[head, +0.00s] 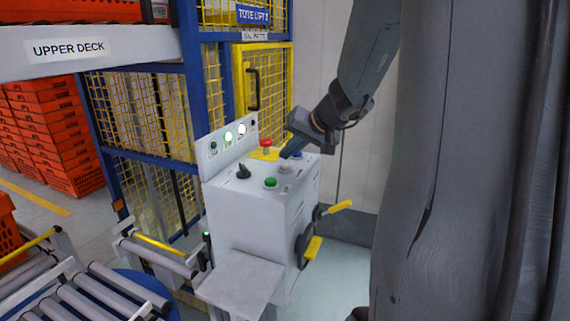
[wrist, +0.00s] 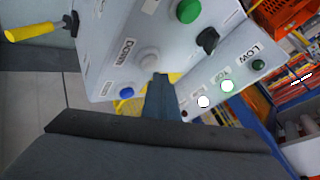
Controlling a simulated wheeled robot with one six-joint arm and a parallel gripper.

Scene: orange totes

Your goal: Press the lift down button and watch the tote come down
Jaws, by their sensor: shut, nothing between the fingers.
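The grey-white button (head: 285,168) sits on the sloped top of the control box (head: 250,225). In the wrist view the grey-white button (wrist: 148,58) is beside a label reading DOWN. My gripper (head: 286,154) is shut and empty, its tips pointing down close to this button. In the wrist view my gripper's tips (wrist: 161,78) are beside the button's edge; I cannot tell whether they touch it. The lift cage (head: 160,110) has blue posts and yellow mesh. I cannot make out a tote inside it.
Around the button are a green button (head: 270,182), a black knob (head: 243,171), a red button (head: 266,143) and a blue button (wrist: 127,92). On the lamp panel (head: 229,148), two middle lamps are lit; LOW is dark. Orange totes (head: 60,115) are stacked left. A roller conveyor (head: 90,285) is lower left.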

